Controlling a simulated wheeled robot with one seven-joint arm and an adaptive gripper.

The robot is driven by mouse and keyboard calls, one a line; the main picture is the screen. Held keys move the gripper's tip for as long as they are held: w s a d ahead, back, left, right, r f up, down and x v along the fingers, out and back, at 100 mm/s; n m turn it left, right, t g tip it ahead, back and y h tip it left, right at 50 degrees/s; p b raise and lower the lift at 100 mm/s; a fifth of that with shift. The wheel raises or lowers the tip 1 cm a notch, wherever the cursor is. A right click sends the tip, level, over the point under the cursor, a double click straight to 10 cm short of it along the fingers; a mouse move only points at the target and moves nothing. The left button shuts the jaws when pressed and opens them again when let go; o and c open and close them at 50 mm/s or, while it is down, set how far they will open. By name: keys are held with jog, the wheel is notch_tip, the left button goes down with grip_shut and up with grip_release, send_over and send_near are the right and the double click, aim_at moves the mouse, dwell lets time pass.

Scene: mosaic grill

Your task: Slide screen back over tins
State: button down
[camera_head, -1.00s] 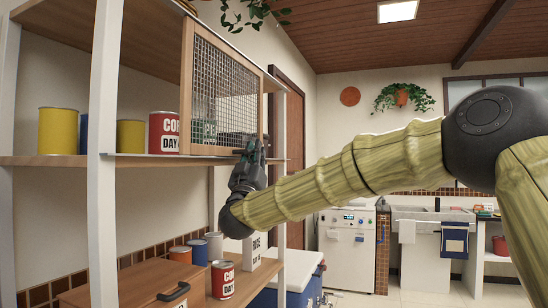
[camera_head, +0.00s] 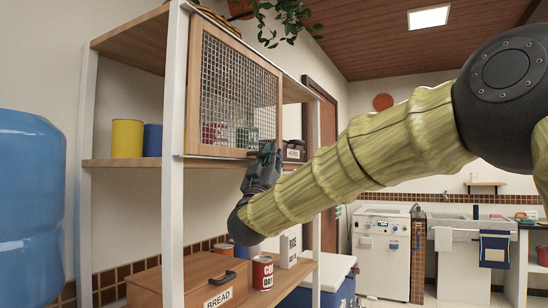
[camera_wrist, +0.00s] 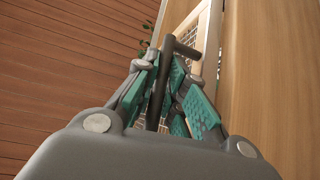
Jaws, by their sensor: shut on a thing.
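The screen (camera_head: 236,88) is a wood-framed panel of wire mesh on the front of the upper shelf, its left edge beside the front post. My gripper (camera_head: 267,152) is at its lower right corner. In the wrist view my gripper (camera_wrist: 172,85) is closed around a dark bar handle (camera_wrist: 184,48) beside the screen's pale frame. A red tin (camera_head: 212,134) and a green tin (camera_head: 246,137) show through the mesh. A yellow tin (camera_head: 127,138) and a blue tin (camera_head: 152,140) show left of the post, through the shelf's open end.
The white post (camera_head: 172,200) stands at the screen's left. A dark labelled jar (camera_head: 294,150) sits right of the screen. Below are a bread box (camera_head: 170,285), a red tin (camera_head: 262,272) and a white box (camera_head: 290,248). A blue water bottle (camera_head: 30,200) is at far left.

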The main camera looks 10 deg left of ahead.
jog(key=shift+a+f, duration=0.1)
jog(key=shift+f, duration=0.2)
jog(key=c, duration=1.7)
grip_release()
jog(key=shift+s, duration=0.15)
jog(key=shift+c, duration=0.2)
jog(key=shift+o, duration=1.3)
jog(key=shift+s+r, duration=0.15)
jog(key=shift+r, duration=0.05)
jog(key=v, duration=1.2)
